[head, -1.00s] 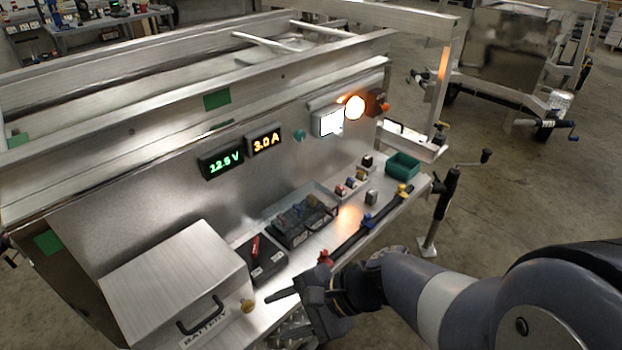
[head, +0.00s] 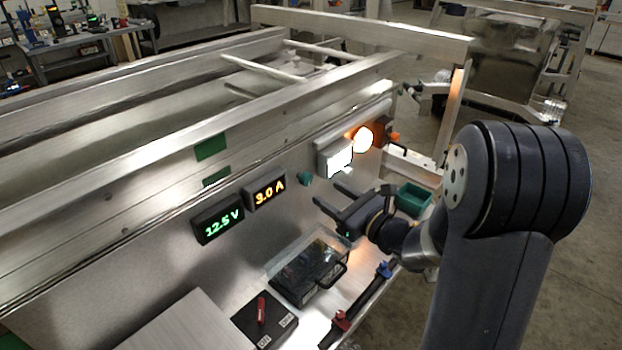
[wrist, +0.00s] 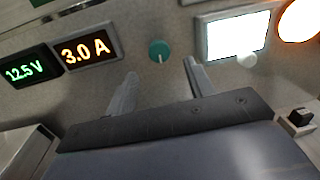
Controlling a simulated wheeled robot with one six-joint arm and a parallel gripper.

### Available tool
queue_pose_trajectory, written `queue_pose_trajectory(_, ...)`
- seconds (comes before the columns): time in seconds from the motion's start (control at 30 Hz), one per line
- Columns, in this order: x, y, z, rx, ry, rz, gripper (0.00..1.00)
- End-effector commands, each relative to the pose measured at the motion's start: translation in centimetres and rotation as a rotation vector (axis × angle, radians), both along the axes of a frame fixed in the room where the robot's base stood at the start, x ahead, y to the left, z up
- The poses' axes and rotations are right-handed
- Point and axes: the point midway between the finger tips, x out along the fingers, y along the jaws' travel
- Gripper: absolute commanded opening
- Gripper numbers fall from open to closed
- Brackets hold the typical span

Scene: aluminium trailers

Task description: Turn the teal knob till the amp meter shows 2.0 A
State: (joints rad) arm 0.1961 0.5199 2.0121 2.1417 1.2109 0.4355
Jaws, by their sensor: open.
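The teal knob (head: 305,179) sits on the upright aluminium panel, right of the amp meter (head: 265,190). The amp meter reads 3.0 A in orange digits, also in the wrist view (wrist: 90,51). My gripper (head: 328,194) is open and empty, a little below and right of the knob in the head view. In the wrist view the knob (wrist: 159,50) shows beyond and between the two fingertips (wrist: 161,68), with a pale mark at its lower edge. The fingers look apart from the knob.
A green 12.5 V meter (head: 218,225) is left of the amp meter. A lit white panel (head: 336,158) and a glowing orange lamp (head: 361,139) are right of the knob. Below are a clear-covered box (head: 308,268), a black switch box (head: 265,320) and a green bin (head: 412,200).

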Motion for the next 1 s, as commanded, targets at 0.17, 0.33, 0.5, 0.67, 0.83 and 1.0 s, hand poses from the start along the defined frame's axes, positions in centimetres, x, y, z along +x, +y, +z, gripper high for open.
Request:
queue_pose_trajectory(0.17, 2.8, 2.5, 0.1, -0.001, 0.000, 0.005, 0.51)
queue_pose_trajectory(0.33, 4.7, 4.2, 0.1, -0.002, 0.000, 0.003, 0.51)
queue_pose_trajectory(0.5, 5.7, 5.0, 0.0, -0.001, 0.000, 0.001, 0.51)
queue_pose_trajectory(0.67, 5.9, 5.1, 0.0, -0.001, 0.000, 0.000, 0.51)
queue_pose_trajectory(0.83, 5.9, 5.1, 0.0, -0.001, 0.000, 0.001, 0.48)
queue_pose_trajectory(1.0, 5.8, 5.1, 0.0, -0.001, 0.000, 0.001, 0.34)
